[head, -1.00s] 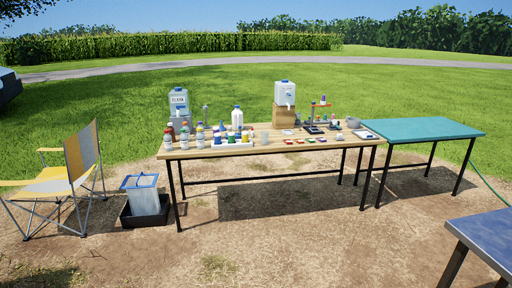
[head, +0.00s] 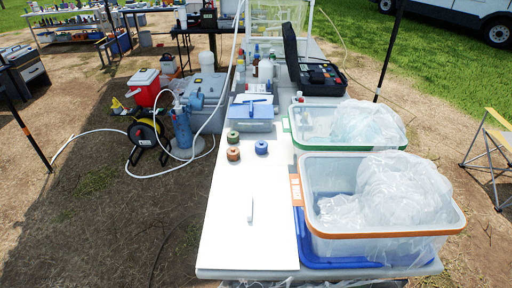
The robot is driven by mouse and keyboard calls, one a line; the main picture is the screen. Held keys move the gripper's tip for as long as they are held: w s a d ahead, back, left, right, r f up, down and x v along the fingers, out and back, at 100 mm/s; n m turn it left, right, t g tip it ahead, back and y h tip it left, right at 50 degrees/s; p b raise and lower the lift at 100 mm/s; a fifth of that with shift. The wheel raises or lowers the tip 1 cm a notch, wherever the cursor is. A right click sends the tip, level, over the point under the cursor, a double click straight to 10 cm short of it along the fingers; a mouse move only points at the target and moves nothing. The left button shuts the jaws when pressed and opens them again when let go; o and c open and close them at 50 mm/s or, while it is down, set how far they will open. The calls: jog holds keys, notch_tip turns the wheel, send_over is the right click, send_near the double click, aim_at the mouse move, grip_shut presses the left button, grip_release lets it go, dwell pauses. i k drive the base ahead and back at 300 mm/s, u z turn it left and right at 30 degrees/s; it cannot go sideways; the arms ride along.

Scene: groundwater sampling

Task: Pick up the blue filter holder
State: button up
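A small round blue piece, which looks like the blue filter holder (head: 261,147), sits on the white table (head: 235,215) in the head view. It is near the middle of the table, left of the bins. A similar green piece (head: 232,136) and an orange-brown piece (head: 233,154) sit just to its left, apart from it. Nothing covers the blue piece. My gripper is not in view.
An orange-rimmed bin (head: 385,236) and a green-rimmed bin (head: 310,146), both holding clear plastic bags, line the table's right side. A blue-lidded box (head: 252,113) stands behind the round pieces. A small white stick (head: 250,210) lies on the otherwise clear front left.

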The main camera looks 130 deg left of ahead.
aim_at(261, 146)
jog(key=z, duration=1.45)
jog(key=k, duration=0.1)
jog(key=u, duration=2.5)
jog(key=k, duration=0.2)
jog(key=u, duration=2.55)
jog(key=k, duration=0.3)
jog(key=u, duration=1.55)
jog(key=i, duration=0.15)
jog(key=z, duration=0.05)
